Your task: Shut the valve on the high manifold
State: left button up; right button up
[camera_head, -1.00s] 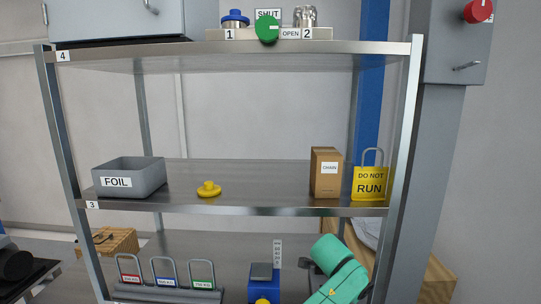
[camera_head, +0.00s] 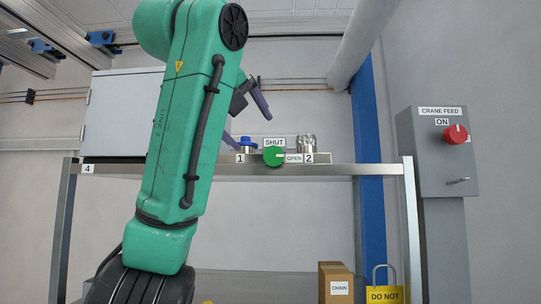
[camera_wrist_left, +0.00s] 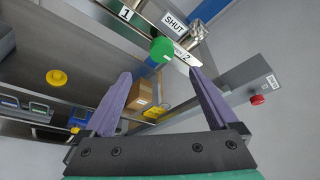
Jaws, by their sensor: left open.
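The green valve knob (camera_head: 274,157) sits on the front of the high manifold (camera_head: 215,170) on the top shelf. Its white mark points right, towards the OPEN label (camera_head: 293,158); the SHUT label (camera_head: 275,142) is above it. Port 1 has a blue cap (camera_head: 247,142); port 2 has a clear or metallic fitting (camera_head: 307,143). My left gripper (camera_head: 243,117) is open and empty, up and left of the knob, apart from it. In the left wrist view the knob (camera_wrist_left: 161,50) appears beyond the gap between the purple fingers (camera_wrist_left: 160,73). My right gripper is not in view.
A grey cabinet (camera_head: 120,110) stands on the top shelf at left, partly behind my left arm. A crane feed box (camera_head: 435,150) with a red knob (camera_head: 455,134) is at right. Below are a CHAIN box (camera_head: 338,284) and a yellow DO NOT RUN lock (camera_head: 385,294).

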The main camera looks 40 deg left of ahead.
pick_arm(q)
jog(key=p, duration=0.2)
send_near(273, 155)
jog(key=x, duration=0.5)
jog(key=shift+w+r, duration=0.1)
jog(key=shift+w, duration=0.15)
jog(key=x, duration=0.2)
jog(key=p+x, duration=0.1)
jog(key=x, duration=0.1)
jog(key=shift+a, duration=0.35)
jog(key=shift+w+f, duration=0.25)
jog(key=shift+w, duration=0.05)
jog(key=shift+w+f, duration=0.1)
jog(key=shift+w, duration=0.25)
jog(key=shift+s, duration=0.1)
jog(key=c, duration=1.4)
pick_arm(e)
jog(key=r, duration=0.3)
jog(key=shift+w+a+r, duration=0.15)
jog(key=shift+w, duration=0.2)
